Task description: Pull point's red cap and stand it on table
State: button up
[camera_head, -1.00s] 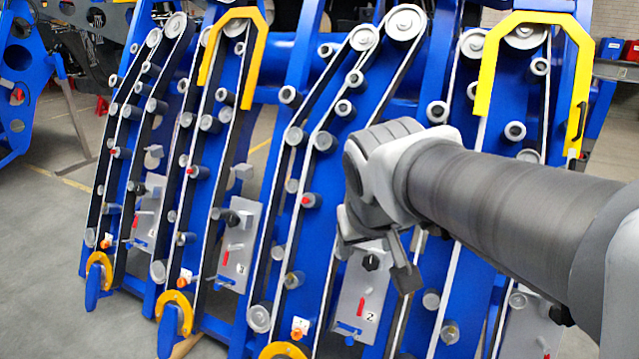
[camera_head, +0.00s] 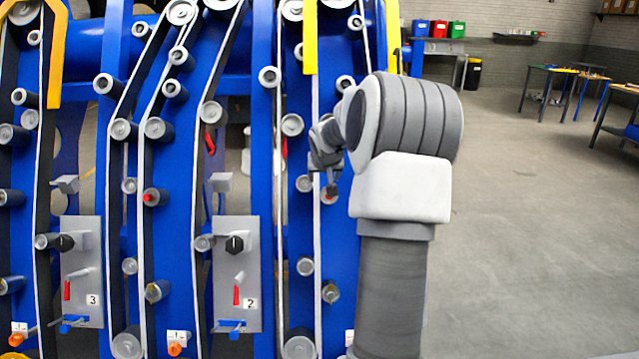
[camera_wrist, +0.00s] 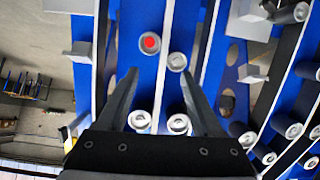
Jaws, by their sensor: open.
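A red cap (camera_wrist: 150,43) sits at the centre of a round grey roller end on the blue chassis. In the wrist view it lies just beyond my gripper (camera_wrist: 162,66), nearer the left finger, and nothing is between the fingers. My gripper is open. In the head view my small gripper end (camera_head: 325,158) is in front of the chassis, and a red-capped point (camera_head: 329,195) shows just below it, partly hidden. Another red-capped point (camera_head: 151,198) shows further left. I cannot tell how far my fingertips are from the cap.
Work tables (camera_head: 549,70) stand at the far right. A bench (camera_head: 437,47) with blue, red and green bins is at the back. Grey panels (camera_head: 237,275) with black knobs and red levers are on the chassis. Several rollers and belts surround the cap. Floor at right is clear.

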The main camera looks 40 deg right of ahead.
jog(key=s+d+b+x, duration=0.1)
jog(key=d+b+x, duration=0.1)
jog(key=x, duration=1.7)
jog(key=shift+s, duration=0.2)
jog(key=shift+d+r, duration=0.1)
jog(key=shift+r, duration=0.05)
grip_shut()
